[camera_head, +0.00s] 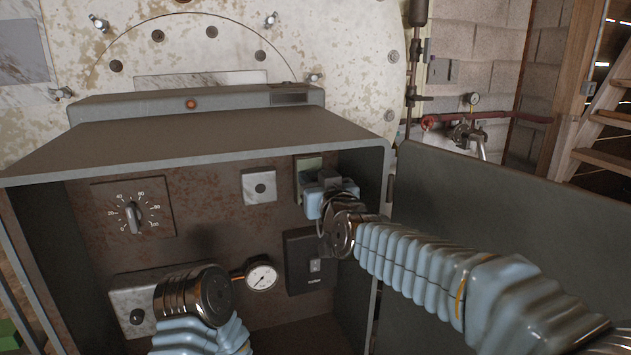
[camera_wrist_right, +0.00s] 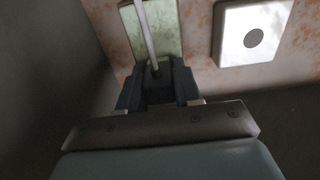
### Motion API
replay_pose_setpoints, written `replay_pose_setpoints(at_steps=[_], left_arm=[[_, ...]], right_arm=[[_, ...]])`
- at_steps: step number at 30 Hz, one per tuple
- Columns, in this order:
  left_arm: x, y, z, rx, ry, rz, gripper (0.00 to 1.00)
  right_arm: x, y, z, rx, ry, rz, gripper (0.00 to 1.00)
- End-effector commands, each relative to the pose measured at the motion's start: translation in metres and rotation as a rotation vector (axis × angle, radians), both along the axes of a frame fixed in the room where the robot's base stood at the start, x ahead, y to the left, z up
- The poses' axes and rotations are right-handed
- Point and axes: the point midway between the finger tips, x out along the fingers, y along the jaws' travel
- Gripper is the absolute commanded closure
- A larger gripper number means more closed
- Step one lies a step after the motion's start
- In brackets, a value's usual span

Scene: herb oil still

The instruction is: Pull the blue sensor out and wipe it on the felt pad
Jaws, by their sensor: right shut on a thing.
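My right gripper (camera_head: 318,190) is inside the open grey cabinet, in front of a small greenish panel (camera_head: 309,165) on its back wall. In the right wrist view, the gripper's dark fingers (camera_wrist_right: 158,82) are shut on a small dark piece at the end of a pale thin rod (camera_wrist_right: 146,30). I take this to be the blue sensor, but its colour does not show clearly. The rod crosses in front of the greenish panel (camera_wrist_right: 168,28); I cannot tell whether this panel is the felt pad. My left wrist is at the lower left, with its gripper hidden.
The back wall carries a dial (camera_head: 132,217), a white plate with a dark round centre (camera_head: 260,187), a pressure gauge (camera_head: 262,276) and a black switch box (camera_head: 301,262). The cabinet's right wall (camera_head: 372,190) is close beside my right gripper. An open door panel (camera_head: 510,215) stands at right.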

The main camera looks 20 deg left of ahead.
Motion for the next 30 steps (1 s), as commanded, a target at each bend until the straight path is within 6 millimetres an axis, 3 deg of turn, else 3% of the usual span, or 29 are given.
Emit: replay_pose_setpoints(at_steps=[1, 18, 30], left_arm=[[0.000, 0.000, -0.006, 0.000, 0.000, 0.000, 0.57], [0.000, 0.000, -0.033, 0.000, 0.000, 0.000, 0.57], [0.000, 0.000, -0.021, 0.000, 0.000, 0.000, 0.57]], right_arm=[[0.001, 0.000, -0.010, -0.005, 0.005, 0.000, 1.00], [0.001, 0.001, -0.044, -0.009, 0.010, 0.000, 1.00], [0.001, 0.000, -0.027, -0.006, 0.007, 0.000, 1.00]])
